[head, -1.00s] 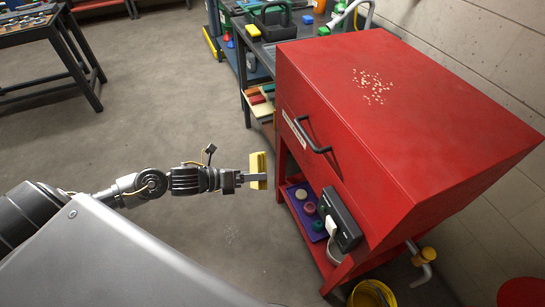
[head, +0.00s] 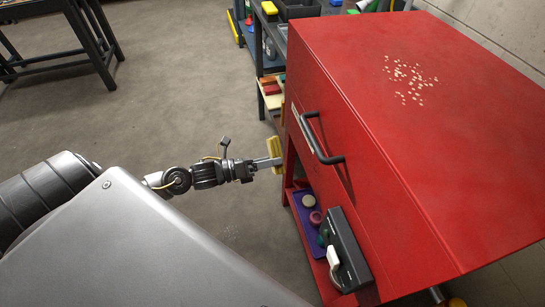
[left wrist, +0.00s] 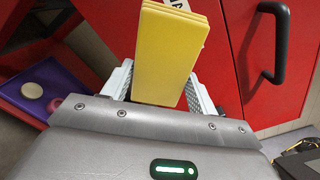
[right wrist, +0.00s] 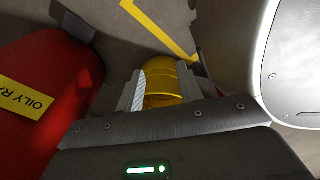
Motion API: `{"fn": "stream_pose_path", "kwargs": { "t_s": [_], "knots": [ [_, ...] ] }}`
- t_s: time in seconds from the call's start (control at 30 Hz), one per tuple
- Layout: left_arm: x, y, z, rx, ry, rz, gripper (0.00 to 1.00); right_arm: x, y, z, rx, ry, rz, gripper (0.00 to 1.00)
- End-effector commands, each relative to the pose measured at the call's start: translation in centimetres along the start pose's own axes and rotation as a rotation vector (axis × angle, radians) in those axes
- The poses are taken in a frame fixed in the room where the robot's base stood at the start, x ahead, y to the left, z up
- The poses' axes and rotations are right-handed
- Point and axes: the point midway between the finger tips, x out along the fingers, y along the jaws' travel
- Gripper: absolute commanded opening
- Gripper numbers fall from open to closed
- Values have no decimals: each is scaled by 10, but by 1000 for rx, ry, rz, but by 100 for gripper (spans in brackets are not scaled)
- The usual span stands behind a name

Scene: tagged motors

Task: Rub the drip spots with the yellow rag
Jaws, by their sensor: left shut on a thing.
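The drip spots (head: 408,78) are a cluster of pale flecks on the sloped top of the red cabinet (head: 480,180). The yellow rag (left wrist: 170,50) is a flat folded block between the fingers of my left gripper (head: 272,162), which is shut on it. In the head view the rag (head: 274,145) is in front of the cabinet, below its top and left of the handle. My right gripper (right wrist: 160,88) shows only in the right wrist view. Its fingers are apart, with a yellow round thing (right wrist: 162,90) beyond them; I see nothing held.
The cabinet's dark handle (head: 322,140) juts out near the left gripper. A shelf below carries a purple tray (head: 297,208) and a dark box (head: 345,250). In the right wrist view a red container (right wrist: 50,80) stands at left. Open floor lies left of the cabinet.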

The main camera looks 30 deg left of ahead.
Motion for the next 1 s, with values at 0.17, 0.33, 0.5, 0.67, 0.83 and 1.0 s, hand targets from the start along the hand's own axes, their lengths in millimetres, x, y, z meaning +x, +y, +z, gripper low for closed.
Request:
{"fn": "stream_pose_path", "kwargs": {
  "t_s": [0.17, 0.33, 0.5, 0.67, 0.83, 1.0],
  "knots": [
    [9, -1, 1, 0, 0, -3, 40, -1, 0, -3, 0, 2, -1, 36],
    [25, -1, 0, 0, -1, -3, 40, -1, -2, -10, 2, 7, -3, 36],
    [42, -1, 0, 1, -2, -1, 40, -2, -4, -17, 4, 12, -5, 36],
    [52, 0, 1, 0, -2, 1, 40, -4, -5, -21, 5, 12, -7, 36],
    [58, 0, 1, 0, -1, 1, 40, -4, -6, -24, 5, 13, -8, 36],
    [60, -1, 0, 0, 0, 1, 40, -5, -6, -24, 5, 14, -8, 36]
  ]
}}
